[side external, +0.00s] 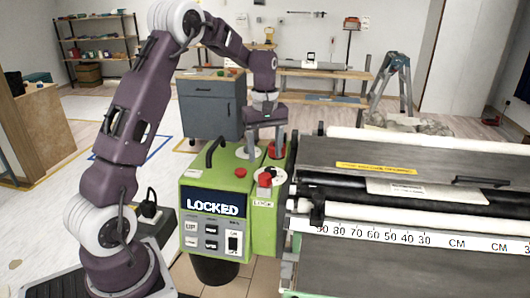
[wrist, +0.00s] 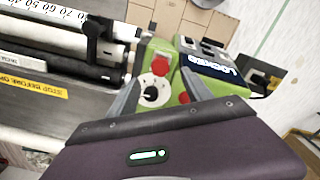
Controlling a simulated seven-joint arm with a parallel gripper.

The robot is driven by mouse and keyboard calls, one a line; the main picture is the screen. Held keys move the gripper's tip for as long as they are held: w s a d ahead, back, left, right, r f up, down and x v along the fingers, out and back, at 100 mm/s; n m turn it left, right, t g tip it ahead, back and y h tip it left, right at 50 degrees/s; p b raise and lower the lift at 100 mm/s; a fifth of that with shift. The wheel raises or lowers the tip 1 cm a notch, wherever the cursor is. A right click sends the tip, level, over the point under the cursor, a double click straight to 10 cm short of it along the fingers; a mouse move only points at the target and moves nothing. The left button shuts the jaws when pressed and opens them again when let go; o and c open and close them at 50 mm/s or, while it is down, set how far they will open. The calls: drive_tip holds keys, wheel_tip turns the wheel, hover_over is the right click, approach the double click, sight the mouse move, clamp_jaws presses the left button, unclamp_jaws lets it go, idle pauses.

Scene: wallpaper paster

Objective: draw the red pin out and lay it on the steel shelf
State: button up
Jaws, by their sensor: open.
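The green control box (side external: 220,184) stands at the left end of the roller machine and its display reads LOCKED. A red knob-like piece (side external: 265,179) sits on its top by the LOCK label; a red piece also shows in the wrist view (wrist: 160,67). Another red part (side external: 276,150) is close to my gripper's right finger. I cannot tell which is the pin. My gripper (side external: 265,148) is open and points down over the back of the box. In the wrist view, its fingers (wrist: 160,95) straddle a white dial (wrist: 152,93), with nothing visibly held. No steel shelf is clearly identifiable.
The long roller machine (side external: 420,160) fills the right side. A black handle (side external: 215,150) rises from the box's left. A grey cabinet (side external: 210,105), a shelf rack (side external: 100,38) and a stepladder (side external: 390,85) stand behind. The floor at the left is mostly clear.

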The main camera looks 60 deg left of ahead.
sight(265, 175)
drive_tip(key=f, duration=0.7)
drive_tip(key=shift+w+a+f, duration=0.1)
drive_tip(key=shift+a+f, duration=0.1)
drive_tip(key=shift+f, duration=0.15)
clamp_jaws()
